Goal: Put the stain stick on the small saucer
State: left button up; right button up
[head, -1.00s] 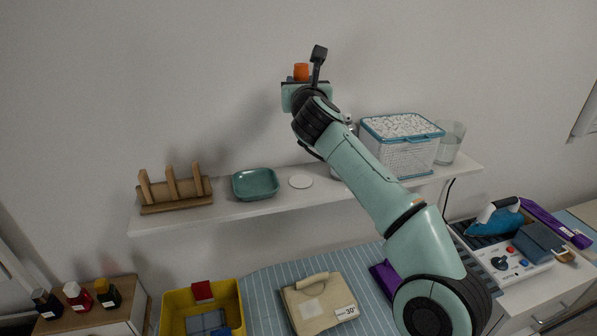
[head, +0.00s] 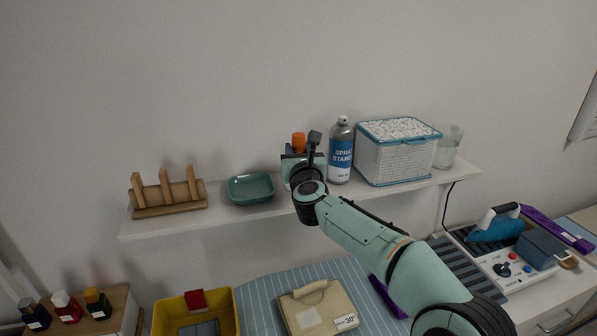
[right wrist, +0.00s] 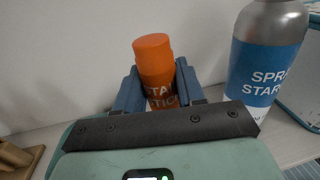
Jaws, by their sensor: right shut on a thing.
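The stain stick is an orange stick with a label; its orange cap (head: 298,140) shows above my right gripper (head: 303,150) in the head view. In the right wrist view the stain stick (right wrist: 154,58) stands upright between the two blue fingers of my right gripper (right wrist: 157,88), which is shut on it. The gripper is over the wall shelf, just left of the spray starch can. My left gripper is not in view.
On the shelf (head: 160,224), a teal dish (head: 251,187) stands close left, with a wooden rack (head: 168,193) farther left. The spray starch can (head: 341,152) stands close right, then a lidded basket (head: 393,155) and a glass (head: 447,147).

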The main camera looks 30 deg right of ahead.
jog(key=f, duration=0.2)
jog(key=f+b, duration=0.1)
jog(key=f, duration=0.1)
jog(key=shift+w, duration=0.4)
jog(key=shift+s, duration=0.3)
jog(key=shift+w, duration=0.25)
jog(key=shift+f, duration=0.2)
jog(key=o, duration=0.8)
jog(key=shift+b, duration=0.3)
jog(key=shift+o, duration=1.3)
jog(key=shift+s+r, duration=0.1)
jog(key=shift+s, duration=0.05)
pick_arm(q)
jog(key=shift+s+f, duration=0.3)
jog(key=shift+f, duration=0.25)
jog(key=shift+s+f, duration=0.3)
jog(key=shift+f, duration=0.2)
